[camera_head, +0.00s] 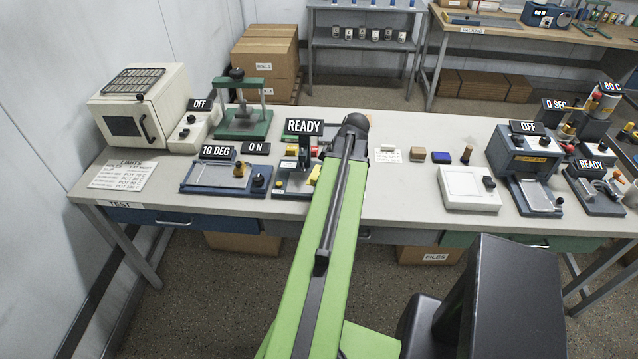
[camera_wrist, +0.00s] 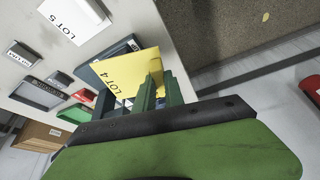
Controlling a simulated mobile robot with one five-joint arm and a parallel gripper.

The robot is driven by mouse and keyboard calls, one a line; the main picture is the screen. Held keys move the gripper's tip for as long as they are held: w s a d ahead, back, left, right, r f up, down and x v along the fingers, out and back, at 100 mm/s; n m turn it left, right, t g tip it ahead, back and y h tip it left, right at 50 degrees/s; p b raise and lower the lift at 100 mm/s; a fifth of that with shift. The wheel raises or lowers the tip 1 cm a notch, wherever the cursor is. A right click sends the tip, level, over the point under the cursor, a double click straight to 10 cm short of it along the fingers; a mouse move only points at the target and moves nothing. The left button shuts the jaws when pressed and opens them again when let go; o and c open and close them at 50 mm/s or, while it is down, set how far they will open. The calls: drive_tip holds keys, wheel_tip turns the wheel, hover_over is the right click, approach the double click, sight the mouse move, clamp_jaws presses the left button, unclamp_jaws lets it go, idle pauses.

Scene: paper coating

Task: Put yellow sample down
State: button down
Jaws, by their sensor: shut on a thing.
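The yellow sample (camera_wrist: 118,70), a flat card marked LOT 4, is in the wrist view. My gripper (camera_wrist: 158,88) is shut on it at the card's right edge. The sample is tilted in the wrist view and partly covers a dark device behind it; I cannot tell whether it touches anything there. In the head view, my arm hides the gripper. A small yellow patch (camera_head: 314,175) shows left of the arm beside the READY device (camera_head: 291,177); I cannot tell whether it is the sample.
A white LOT 5 piece (camera_wrist: 72,20) is near the sample in the wrist view. The 10 DEG device (camera_head: 215,178) and a green press (camera_head: 243,122) stand on the left of the bench. A white plate device (camera_head: 468,187) stands right of the arm. Bare bench (camera_head: 395,205) lies between.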

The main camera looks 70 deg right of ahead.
drive_tip(key=s+d+m+h, duration=0.1)
drive_tip(key=d+m, duration=0.1)
drive_tip(key=m, duration=0.2)
drive_tip(key=s+d+m+g+h, duration=0.1)
drive_tip(key=d+m, duration=0.2)
drive_tip(key=m, duration=0.1)
drive_tip(key=d+m+g+h, duration=0.1)
drive_tip(key=d+m+h, duration=0.1)
drive_tip(key=d+m, duration=0.1)
drive_tip(key=shift+s+d+m, duration=0.15)
drive_tip(key=shift+s+m, duration=0.25)
drive_tip(key=shift+m, duration=0.1)
drive_tip(key=s+d+m+g, duration=0.2)
drive_tip(key=d+m+g, duration=0.2)
drive_tip(key=m, duration=0.8)
drive_tip(key=shift+s+d+m+g, duration=0.2)
drive_tip(key=shift+d+m+g, duration=0.1)
drive_tip(key=shift+d, duration=0.5)
